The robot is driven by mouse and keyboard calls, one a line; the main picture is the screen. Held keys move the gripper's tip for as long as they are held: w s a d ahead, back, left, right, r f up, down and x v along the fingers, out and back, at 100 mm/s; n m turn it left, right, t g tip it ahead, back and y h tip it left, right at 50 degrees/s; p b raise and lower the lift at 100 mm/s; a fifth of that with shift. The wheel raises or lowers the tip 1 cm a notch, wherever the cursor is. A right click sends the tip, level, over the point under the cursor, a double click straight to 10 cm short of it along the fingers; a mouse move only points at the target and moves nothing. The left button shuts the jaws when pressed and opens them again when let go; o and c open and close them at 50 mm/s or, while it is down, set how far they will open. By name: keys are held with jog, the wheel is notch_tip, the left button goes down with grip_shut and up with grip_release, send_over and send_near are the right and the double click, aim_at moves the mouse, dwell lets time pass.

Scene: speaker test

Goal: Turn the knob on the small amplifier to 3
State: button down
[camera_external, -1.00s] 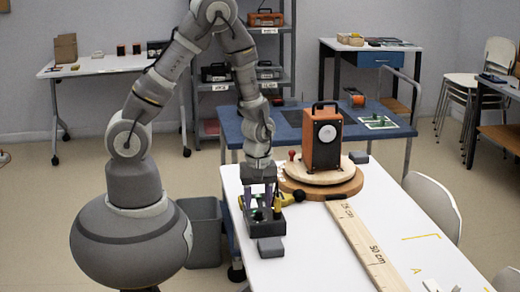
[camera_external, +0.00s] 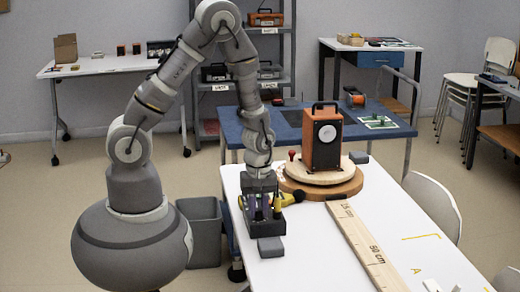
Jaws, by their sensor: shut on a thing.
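My gripper (camera_external: 263,208) points down into a dark open box (camera_external: 266,229) on the white table's near left end. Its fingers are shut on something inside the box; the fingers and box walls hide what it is. A yellow and black tool (camera_external: 284,200) sticks out of the box's right side. An orange and black cabinet (camera_external: 322,138) with a handle and a round pale front disc stands upright on a round wooden turntable (camera_external: 350,186). My gripper is apart from it, to its left and nearer. I cannot pick out a small amplifier knob or its numbers.
A small grey block (camera_external: 271,247) lies in front of the box. A red-topped peg (camera_external: 292,155) stands by the turntable. A wooden ruler (camera_external: 367,246) runs along the white table (camera_external: 425,215). A blue table (camera_external: 286,125) stands behind; the white table's right side is mostly clear.

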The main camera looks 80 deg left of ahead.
jog(key=m, duration=0.4)
jog(key=shift+m, duration=0.4)
jog(key=m, duration=0.4)
jog(key=shift+m, duration=0.3)
jog(key=m+p, duration=0.1)
jog(key=m, duration=0.3)
jog(key=shift+m, duration=2.1)
jog(key=c, duration=1)
grip_release()
jog(key=shift+o, duration=0.2)
